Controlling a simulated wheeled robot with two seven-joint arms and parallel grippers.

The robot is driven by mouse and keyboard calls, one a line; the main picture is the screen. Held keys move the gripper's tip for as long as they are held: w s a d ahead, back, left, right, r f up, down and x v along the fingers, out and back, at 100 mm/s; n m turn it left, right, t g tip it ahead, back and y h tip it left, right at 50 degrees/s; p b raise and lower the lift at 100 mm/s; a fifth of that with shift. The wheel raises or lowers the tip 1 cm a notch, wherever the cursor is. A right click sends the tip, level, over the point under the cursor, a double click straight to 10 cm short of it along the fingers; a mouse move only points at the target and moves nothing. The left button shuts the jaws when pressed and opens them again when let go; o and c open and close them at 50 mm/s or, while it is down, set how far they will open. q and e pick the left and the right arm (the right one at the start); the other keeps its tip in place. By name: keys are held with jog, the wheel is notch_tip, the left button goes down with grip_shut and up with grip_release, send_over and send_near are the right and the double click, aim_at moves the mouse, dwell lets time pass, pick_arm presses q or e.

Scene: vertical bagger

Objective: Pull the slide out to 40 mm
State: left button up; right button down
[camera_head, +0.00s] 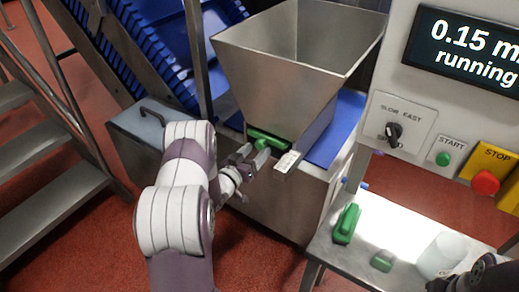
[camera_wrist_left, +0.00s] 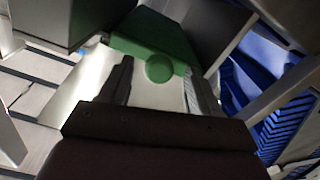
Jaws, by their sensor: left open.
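The green slide (camera_head: 270,138) sits at the bottom of the steel hopper (camera_head: 290,50), with a round green knob (camera_head: 261,145) on its front. A small pale scale plate with dark marks (camera_head: 287,162) is beside it; I cannot read it. My left gripper (camera_head: 254,156) is open at the knob. In the left wrist view the knob (camera_wrist_left: 159,68) lies between the two spread fingers, with the green slide (camera_wrist_left: 150,36) behind it. I cannot tell whether either finger touches the knob. Part of my right gripper (camera_head: 466,282) shows at the lower right edge, by a whitish cup; its jaws are unclear.
A steel side table (camera_head: 340,262) holds a green scoop-like object (camera_head: 346,223), a small green block (camera_head: 382,260) and the whitish cup (camera_head: 445,255). The control panel's display (camera_head: 465,45) reads "0.15 m", cut off, and "running". Steel stairs (camera_head: 50,190) stand at left.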

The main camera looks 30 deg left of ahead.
pick_arm(q)
jog(key=shift+w+d, duration=0.15)
jog(key=shift+w, duration=1.2)
grip_shut()
